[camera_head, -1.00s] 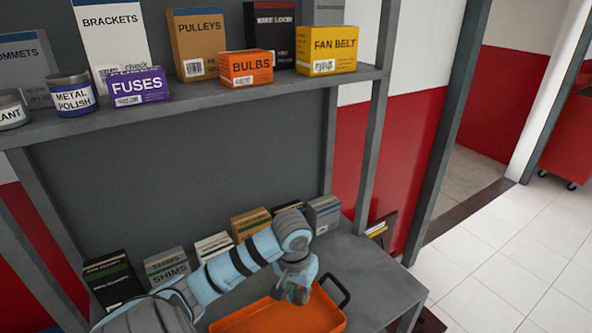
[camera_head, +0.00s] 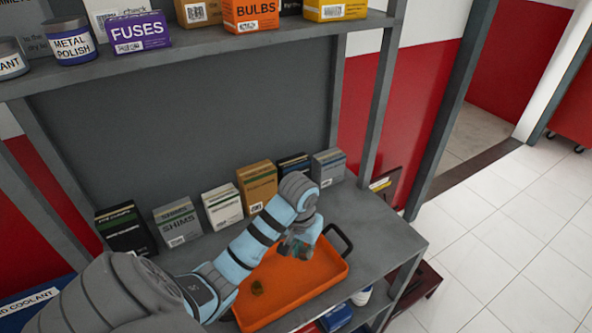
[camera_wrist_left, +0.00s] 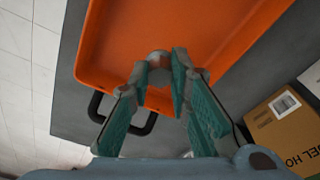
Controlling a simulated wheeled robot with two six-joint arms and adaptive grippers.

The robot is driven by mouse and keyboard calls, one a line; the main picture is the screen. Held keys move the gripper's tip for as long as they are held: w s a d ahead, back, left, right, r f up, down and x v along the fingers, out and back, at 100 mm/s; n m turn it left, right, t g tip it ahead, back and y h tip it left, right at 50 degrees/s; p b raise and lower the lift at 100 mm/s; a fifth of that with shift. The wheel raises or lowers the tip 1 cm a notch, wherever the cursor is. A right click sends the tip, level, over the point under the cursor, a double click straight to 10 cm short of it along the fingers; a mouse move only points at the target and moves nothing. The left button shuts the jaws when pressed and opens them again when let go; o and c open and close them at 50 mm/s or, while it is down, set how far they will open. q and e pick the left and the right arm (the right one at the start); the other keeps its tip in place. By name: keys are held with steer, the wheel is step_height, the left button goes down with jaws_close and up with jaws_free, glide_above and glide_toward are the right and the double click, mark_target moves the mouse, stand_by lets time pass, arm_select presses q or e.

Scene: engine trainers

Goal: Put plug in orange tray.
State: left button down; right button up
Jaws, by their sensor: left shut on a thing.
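The orange tray (camera_head: 318,272) lies on the lower grey shelf, with a black handle at its right end. A small dark brassy piece (camera_head: 257,287) lies on the tray floor. My left gripper (camera_head: 292,250) is over the tray's right part, near the handle end. In the left wrist view, its teal fingers (camera_wrist_left: 160,68) are shut on a small greyish rounded plug (camera_wrist_left: 158,60), seen against the orange tray (camera_wrist_left: 190,35). The fingers hide much of the plug, and it is not clear in the head view. My right gripper is not in view.
A row of boxes, including a shims box (camera_head: 178,221) and a tan box (camera_head: 257,186), stands behind the tray. The upper shelf (camera_head: 200,55) holds more boxes and cans. A grey post (camera_head: 375,100) rises at the right. Bare shelf (camera_head: 385,240) shows right of the tray.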

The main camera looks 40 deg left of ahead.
mark_target(303, 257)
arm_select(q)
steer(key=shift+f, duration=2.65)
steer(key=shift+f, duration=0.1)
steer(key=c, duration=1.5)
jaws_free()
